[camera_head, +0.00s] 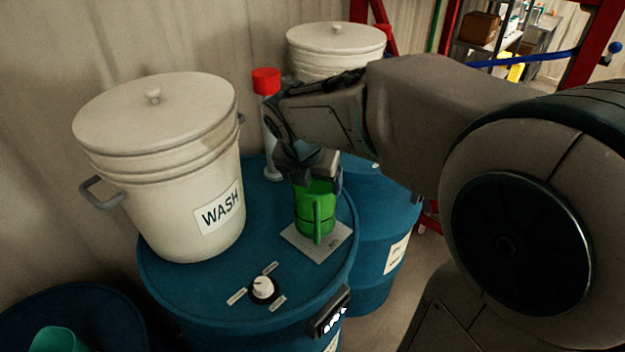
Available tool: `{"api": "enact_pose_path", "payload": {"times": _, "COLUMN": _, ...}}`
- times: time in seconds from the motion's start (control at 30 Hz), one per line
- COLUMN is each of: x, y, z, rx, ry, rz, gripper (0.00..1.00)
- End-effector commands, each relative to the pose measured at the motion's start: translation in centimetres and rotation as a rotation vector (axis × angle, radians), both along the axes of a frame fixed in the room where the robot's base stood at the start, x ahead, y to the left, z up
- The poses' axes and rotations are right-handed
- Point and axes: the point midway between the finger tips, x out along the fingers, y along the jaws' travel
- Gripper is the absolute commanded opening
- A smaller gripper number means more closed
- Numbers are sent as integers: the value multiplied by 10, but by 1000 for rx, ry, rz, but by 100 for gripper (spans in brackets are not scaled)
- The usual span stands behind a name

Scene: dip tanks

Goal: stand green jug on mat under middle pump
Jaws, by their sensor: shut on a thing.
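The green jug (315,212) is upright, with its handle facing me. My gripper (318,178) comes down from above and is shut on the jug near its rim, hiding the top. The jug's base is over the pale grey mat (335,244) on the blue drum top; I cannot tell whether it touches or hovers just above. A white column with a red cap (266,80) stands behind the gripper, partly hidden by it. I cannot tell whether this is a pump, and no spout shows clearly.
A lidded white bucket marked WASH (165,170) stands left of the jug. A knob (263,288) with small labels is at the drum's front. Another white bucket (335,45) stands behind. A second blue drum (385,220) adjoins at right. My arm covers the right side.

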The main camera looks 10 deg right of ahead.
Motion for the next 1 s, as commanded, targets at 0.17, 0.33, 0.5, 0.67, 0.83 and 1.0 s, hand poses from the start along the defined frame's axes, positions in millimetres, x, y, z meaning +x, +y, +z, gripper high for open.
{"api": "enact_pose_path", "payload": {"times": 0.17, "x": 3, "y": -6, "z": 0, "rx": 1, "ry": -3, "rz": -2, "gripper": 24}}
{"api": "enact_pose_path", "payload": {"times": 0.33, "x": 3, "y": -8, "z": -14, "rx": 1, "ry": -3, "rz": -8, "gripper": 24}}
{"api": "enact_pose_path", "payload": {"times": 0.5, "x": 3, "y": -9, "z": -32, "rx": 1, "ry": -3, "rz": -9, "gripper": 24}}
{"api": "enact_pose_path", "payload": {"times": 0.67, "x": 3, "y": -8, "z": -35, "rx": 1, "ry": -3, "rz": -8, "gripper": 24}}
{"api": "enact_pose_path", "payload": {"times": 0.83, "x": 3, "y": -7, "z": -34, "rx": 1, "ry": -3, "rz": -6, "gripper": 24}}
{"api": "enact_pose_path", "payload": {"times": 1.0, "x": 3, "y": -7, "z": -38, "rx": 1, "ry": -3, "rz": -6, "gripper": 24}}
